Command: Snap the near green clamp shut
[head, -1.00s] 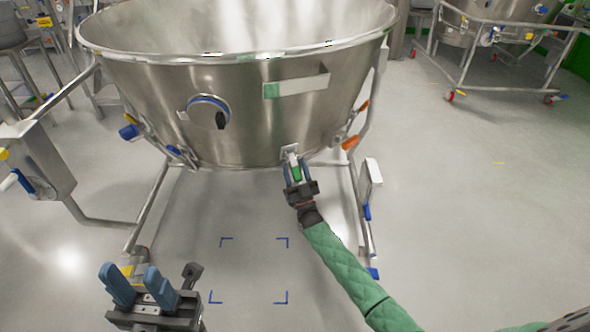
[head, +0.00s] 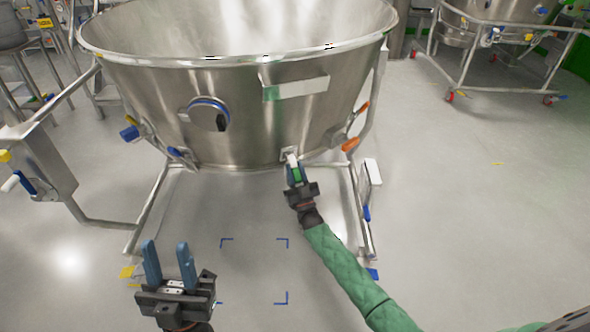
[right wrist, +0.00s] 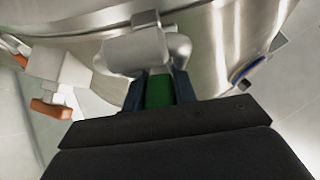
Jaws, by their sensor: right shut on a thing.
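The near green clamp (head: 296,174) is at the lower front rim of the steel bowl (head: 250,125). My right gripper (head: 297,178) is at the clamp, its blue fingers on either side of the green handle. In the right wrist view the green handle (right wrist: 159,91) sits between the dark blue fingers, below a pale metal bracket (right wrist: 150,50). The fingers are shut on it. Whether the clamp is fully latched cannot be told. My left gripper (head: 170,266) is open and empty, low at the left in the head view, apart from the bowl.
The bowl stands on a steel tube frame (head: 150,205) with legs on both sides. Orange handles (head: 350,144) sit near its right side. Blue corner marks (head: 282,242) lie on the clear floor in front. Another steel vessel on a wheeled frame (head: 470,60) stands at the back right.

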